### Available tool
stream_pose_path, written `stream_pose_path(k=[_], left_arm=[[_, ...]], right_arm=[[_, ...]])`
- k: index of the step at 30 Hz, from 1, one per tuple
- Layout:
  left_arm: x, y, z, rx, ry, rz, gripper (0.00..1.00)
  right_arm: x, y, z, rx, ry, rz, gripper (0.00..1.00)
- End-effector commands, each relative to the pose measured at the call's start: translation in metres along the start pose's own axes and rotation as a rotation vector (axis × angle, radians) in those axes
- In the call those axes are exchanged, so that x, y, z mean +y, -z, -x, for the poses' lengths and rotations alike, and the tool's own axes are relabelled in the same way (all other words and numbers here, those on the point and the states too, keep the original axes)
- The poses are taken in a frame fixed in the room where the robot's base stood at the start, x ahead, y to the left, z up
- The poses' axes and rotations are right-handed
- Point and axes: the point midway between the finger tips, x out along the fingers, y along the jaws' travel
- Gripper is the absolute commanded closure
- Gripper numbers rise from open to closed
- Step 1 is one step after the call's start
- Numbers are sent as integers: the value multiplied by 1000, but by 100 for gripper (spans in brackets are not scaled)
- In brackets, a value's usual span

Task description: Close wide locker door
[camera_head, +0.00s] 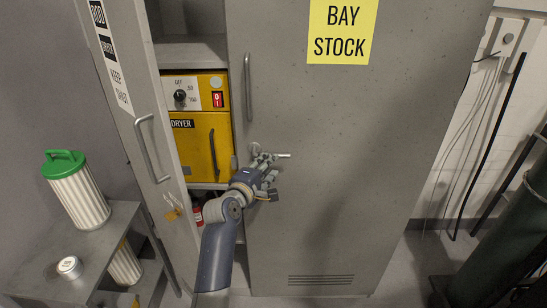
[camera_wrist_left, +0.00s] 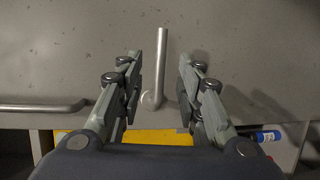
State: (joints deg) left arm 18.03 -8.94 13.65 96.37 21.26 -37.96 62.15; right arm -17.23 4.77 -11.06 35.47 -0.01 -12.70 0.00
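The wide locker door (camera_head: 340,175) is a large grey panel with a yellow "BAY STOCK" sign; I cannot tell whether it is fully shut. It has a vertical bar handle (camera_head: 249,88) near its left edge and a short lever handle (camera_head: 283,155) below, pointing right. My left gripper (camera_head: 267,172) is in front of the door, at the lever. In the left wrist view, the lever (camera_wrist_left: 162,62) stands between the two spread fingers of my left gripper (camera_wrist_left: 160,75). A gap shows beside each finger, and nothing is gripped. My right gripper is not in view.
The narrow locker door (camera_head: 140,120) stands open on the left, showing a yellow dryer (camera_head: 205,140) inside. A shelf (camera_head: 100,245) with a green-capped filter (camera_head: 78,190) and a tin (camera_head: 69,266) is at far left. A dark green cylinder (camera_head: 510,245) stands at right.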

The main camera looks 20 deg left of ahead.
Motion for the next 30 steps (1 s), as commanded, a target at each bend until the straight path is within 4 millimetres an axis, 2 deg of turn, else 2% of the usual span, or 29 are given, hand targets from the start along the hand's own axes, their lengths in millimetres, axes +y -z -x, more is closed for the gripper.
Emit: stream_pose_path(k=[1, 3, 9, 15, 21, 30], left_arm=[[-4, 1, -10, -1, -3, -1, 67], [-6, 1, -22, 1, -2, -3, 67], [-6, 2, -53, 1, -2, -4, 67], [-4, 2, -76, 2, -1, -4, 67], [-2, 2, -86, 2, 0, -5, 67], [0, 2, -87, 3, 0, -6, 67]], right_arm=[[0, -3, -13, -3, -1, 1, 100], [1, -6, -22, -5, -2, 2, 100], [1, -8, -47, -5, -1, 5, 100], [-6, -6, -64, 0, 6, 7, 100], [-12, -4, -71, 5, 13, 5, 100], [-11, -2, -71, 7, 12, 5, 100]])
